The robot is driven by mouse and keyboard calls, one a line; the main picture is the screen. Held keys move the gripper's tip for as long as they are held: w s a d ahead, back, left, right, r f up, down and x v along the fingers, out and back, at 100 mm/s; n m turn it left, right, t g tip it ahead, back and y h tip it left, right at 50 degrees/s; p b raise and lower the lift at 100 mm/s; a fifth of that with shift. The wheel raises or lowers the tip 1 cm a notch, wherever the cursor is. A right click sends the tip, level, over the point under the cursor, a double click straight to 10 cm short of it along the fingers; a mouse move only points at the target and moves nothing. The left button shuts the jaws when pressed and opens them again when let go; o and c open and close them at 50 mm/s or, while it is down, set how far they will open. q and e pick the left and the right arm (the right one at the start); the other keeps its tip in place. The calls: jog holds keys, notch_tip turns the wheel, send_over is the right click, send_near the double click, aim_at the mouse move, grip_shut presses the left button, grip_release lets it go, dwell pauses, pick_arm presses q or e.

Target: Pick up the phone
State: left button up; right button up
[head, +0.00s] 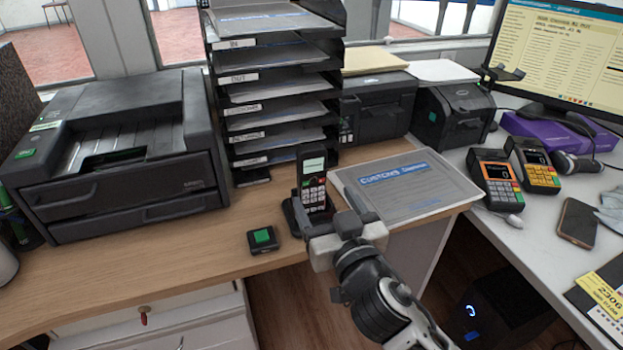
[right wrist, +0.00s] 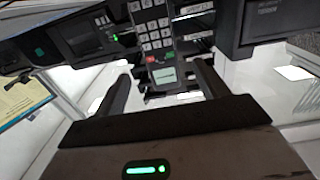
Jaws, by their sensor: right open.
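A black cordless phone (head: 313,180) with a lit screen and pale keys stands upright in its dark cradle (head: 292,212) on the wooden counter. My right gripper (head: 328,210) is open just in front of it, with one finger toward each side of the handset. The right wrist view shows the phone (right wrist: 155,35) upside down, its screen between the two dark fingers of the gripper (right wrist: 160,85). I cannot tell whether either finger touches it. The lower part of the handset and part of the cradle are hidden behind the gripper in the head view. My left gripper is not in view.
A customs folder (head: 405,188) lies right of the phone, and a small box with a green button (head: 263,240) lies left. A paper tray stack (head: 277,100) stands behind. A printer (head: 120,150) is at left. Card terminals (head: 495,180) and a smartphone (head: 577,222) lie on the white desk.

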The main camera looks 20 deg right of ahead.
aim_at(308, 174)
jog(key=w, duration=0.6)
jog(key=w+f, duration=0.1)
jog(key=w, duration=0.3)
jog(key=shift+a, duration=0.1)
jog(key=shift+p, duration=0.3)
jog(key=c, duration=1.2)
